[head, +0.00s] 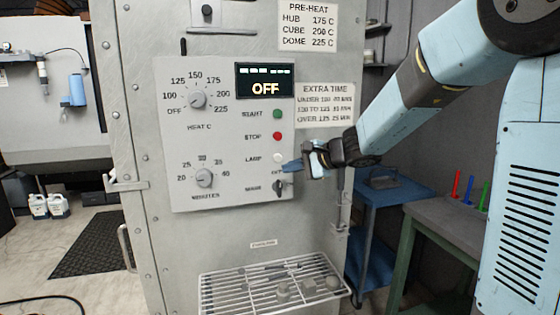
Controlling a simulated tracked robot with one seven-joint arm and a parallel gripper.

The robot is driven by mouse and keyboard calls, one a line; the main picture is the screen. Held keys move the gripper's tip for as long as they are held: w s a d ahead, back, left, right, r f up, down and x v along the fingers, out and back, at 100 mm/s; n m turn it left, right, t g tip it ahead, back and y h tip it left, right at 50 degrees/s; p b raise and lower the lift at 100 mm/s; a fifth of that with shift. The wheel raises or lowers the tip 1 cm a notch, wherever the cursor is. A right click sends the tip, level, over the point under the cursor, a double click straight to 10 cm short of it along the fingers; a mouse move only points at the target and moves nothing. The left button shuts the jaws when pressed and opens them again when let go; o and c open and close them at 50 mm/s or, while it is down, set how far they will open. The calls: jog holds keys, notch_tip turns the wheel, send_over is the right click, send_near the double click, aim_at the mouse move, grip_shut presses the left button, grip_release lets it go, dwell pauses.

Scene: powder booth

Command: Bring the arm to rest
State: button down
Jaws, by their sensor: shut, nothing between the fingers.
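My blue arm reaches in from the right in the head view. My gripper (291,167) is shut and empty, pointing left at the right edge of the control panel (230,150), close to the lamp button (277,158) and the small black switch (280,187). I cannot tell whether the fingertips touch the panel. The display (265,81) reads OFF. The heat knob (198,99) and minutes knob (204,178) are on the panel's left side. The green start button (277,114) and red stop button (277,136) are above the lamp button.
A wire rack (270,281) with small parts juts out below the panel. A blue cart (385,195) and a bench (445,222) with coloured pegs stand at the right. White jugs (50,205) and a dark mat (92,243) are on the floor at left.

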jog(key=shift+s, duration=0.1)
jog(key=s+d+n+h, duration=0.3)
jog(key=s+d, duration=0.3)
jog(key=s, duration=0.4)
jog(key=s+d+n+g+h, duration=0.1)
jog(key=s+d+n+h, duration=0.3)
jog(key=s+d, duration=0.3)
jog(key=s+d+n+h, duration=0.3)
jog(key=s+d, duration=0.3)
jog(key=s, duration=0.7)
jog(key=shift+s+d+f+g+h, duration=0.2)
jog(key=shift+s+f+g+h, duration=0.1)
jog(key=shift+n, duration=0.3)
